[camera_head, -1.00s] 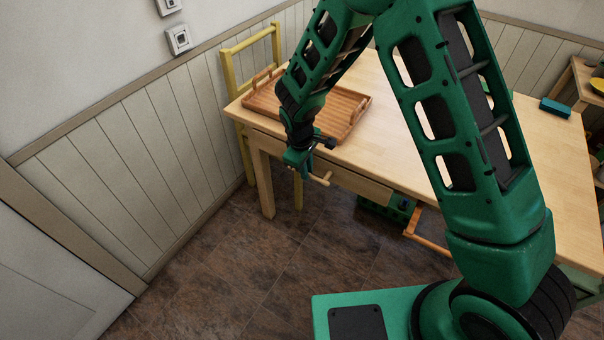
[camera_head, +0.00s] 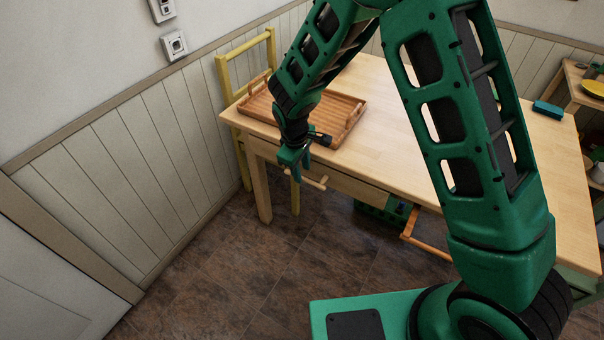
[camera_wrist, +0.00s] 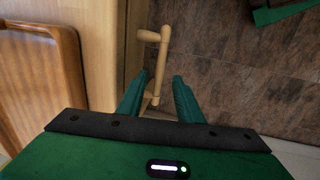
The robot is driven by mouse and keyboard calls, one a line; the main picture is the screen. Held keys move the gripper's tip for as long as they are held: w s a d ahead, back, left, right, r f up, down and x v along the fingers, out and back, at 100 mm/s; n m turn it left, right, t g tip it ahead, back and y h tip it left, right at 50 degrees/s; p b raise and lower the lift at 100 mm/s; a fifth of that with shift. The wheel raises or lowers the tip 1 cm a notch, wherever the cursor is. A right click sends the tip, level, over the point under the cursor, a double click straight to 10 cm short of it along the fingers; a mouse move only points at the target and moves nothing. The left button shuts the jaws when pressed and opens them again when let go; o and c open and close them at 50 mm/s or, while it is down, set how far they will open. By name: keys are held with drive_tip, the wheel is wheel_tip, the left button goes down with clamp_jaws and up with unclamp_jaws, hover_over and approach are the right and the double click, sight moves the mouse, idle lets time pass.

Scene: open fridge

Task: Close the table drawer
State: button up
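The table drawer (camera_head: 352,187) is under the tabletop, its front facing the open floor; how far it stands out is hard to tell. Its light wooden bar handle (camera_head: 317,183) sticks out from the front. My gripper (camera_head: 297,174) is at the left end of the handle in the head view. In the wrist view, my gripper (camera_wrist: 158,88) is open, a green finger on either side of the near end of the handle (camera_wrist: 162,65). Gaps show between the fingers and the bar. The drawer front (camera_wrist: 132,45) shows only as a narrow strip left of the handle.
A wooden tray (camera_head: 337,132) rests on the table (camera_head: 400,130) above the drawer. A yellow chair (camera_head: 222,75) stands at the table's far left. A green object with an orange-brown frame (camera_head: 411,222) is under the table. The brown floor (camera_head: 240,265) in front is clear.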

wheel_tip(320, 180, up, 8)
drive_tip(key=s, duration=0.1)
drive_tip(key=shift+a+f, duration=0.2)
drive_tip(key=shift+a, duration=0.25)
